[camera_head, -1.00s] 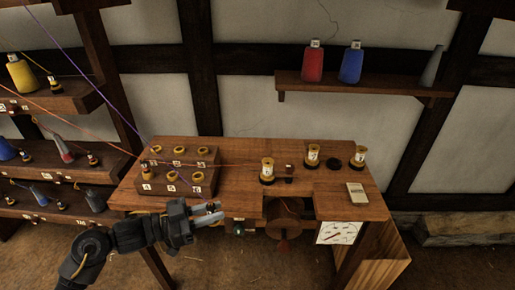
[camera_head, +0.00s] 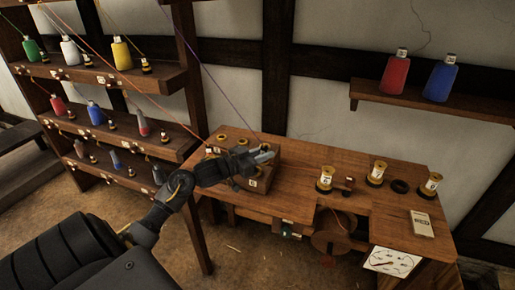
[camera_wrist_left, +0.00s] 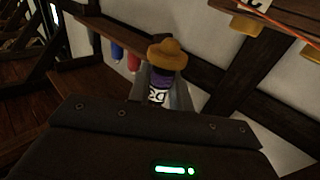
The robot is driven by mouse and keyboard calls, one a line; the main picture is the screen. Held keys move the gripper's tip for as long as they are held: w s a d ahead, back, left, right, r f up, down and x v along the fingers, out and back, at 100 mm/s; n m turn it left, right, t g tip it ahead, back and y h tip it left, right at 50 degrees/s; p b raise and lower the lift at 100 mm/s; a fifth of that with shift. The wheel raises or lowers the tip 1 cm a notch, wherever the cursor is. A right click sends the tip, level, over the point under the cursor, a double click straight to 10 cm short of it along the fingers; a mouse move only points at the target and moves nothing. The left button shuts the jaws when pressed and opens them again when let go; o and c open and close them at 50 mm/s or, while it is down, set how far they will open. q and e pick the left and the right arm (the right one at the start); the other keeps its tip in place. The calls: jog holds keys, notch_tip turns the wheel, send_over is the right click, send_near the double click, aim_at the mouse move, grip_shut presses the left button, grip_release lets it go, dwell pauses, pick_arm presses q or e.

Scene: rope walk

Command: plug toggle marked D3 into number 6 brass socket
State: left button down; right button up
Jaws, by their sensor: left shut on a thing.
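My left gripper (camera_head: 268,154) is shut on a toggle. In the left wrist view the toggle (camera_wrist_left: 160,80) shows a tan, wide-rimmed end, a purple band and a white tag whose mark looks like D with a digit I cannot read surely. In the head view the gripper is at the right part of the wooden socket block (camera_head: 262,186) and covers some of its brass sockets. Back-row sockets (camera_head: 222,139) show at the left. Number 6 cannot be made out behind the gripper. In the left wrist view, brass sockets (camera_wrist_left: 245,25) show at upper right, apart from the toggle. My right gripper is not in view.
A rack (camera_head: 160,80) with bobbins is at the left. A purple thread (camera_head: 215,82) and orange threads run down to the block area.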

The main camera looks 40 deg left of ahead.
pick_arm(q)
jog(key=shift+n+t+y, duration=0.3)
jog(key=shift+n+y, duration=0.4)
jog(key=shift+y, duration=0.2)
jog(key=a+f+b, duration=0.2)
jog(key=w+a+f+b, duration=0.1)
jog(key=a+f+b, duration=0.1)
jog(key=b, duration=0.1)
jog(key=shift+w+a+f, duration=0.1)
jog(key=shift+w+f, duration=0.1)
jog(key=shift+f, duration=0.15)
jog(key=shift+f+b, duration=0.45)
jog(key=shift+b, duration=0.15)
jog(key=shift+r, duration=0.1)
jog(key=shift+s+p, duration=0.1)
jog(key=shift+p, duration=0.25)
